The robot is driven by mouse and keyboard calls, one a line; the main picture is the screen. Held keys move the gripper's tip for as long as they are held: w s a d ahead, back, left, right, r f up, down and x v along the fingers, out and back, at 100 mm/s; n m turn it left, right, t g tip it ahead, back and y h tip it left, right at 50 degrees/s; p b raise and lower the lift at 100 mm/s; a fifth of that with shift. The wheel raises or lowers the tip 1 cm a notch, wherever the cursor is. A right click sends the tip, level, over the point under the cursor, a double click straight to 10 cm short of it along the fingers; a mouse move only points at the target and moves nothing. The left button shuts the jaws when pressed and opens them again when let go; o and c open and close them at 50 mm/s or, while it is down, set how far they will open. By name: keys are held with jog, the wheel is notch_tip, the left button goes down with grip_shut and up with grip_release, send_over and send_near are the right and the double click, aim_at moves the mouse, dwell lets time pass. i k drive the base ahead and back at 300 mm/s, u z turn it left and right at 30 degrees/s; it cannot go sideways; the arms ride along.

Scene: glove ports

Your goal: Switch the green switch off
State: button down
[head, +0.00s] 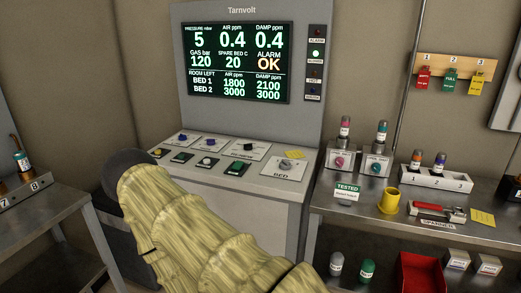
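The sloped grey console (262,177) stands in the middle of the head view. On its front row are two small green-faced controls, a left green one (181,157) and a right green one (237,169). They are too small to tell which is the green switch or how either is set. My arm, in a loose yellowish sleeve, crosses the lower left in front of the console and hides part of its front. A dark rounded part shows at the sleeve's upper end. My gripper's fingers do not show.
A lit display (237,62) stands above the console, with a lamp strip (315,62) beside it. A steel bench (400,215) at right holds a yellow cup (389,200), bottles and tools. A red bin (420,273) is below. Another bench (40,215) is at left.

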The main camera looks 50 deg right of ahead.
aim_at(237, 166)
jog(key=z, duration=0.6)
jog(key=i, duration=0.65)
jog(key=z, duration=0.6)
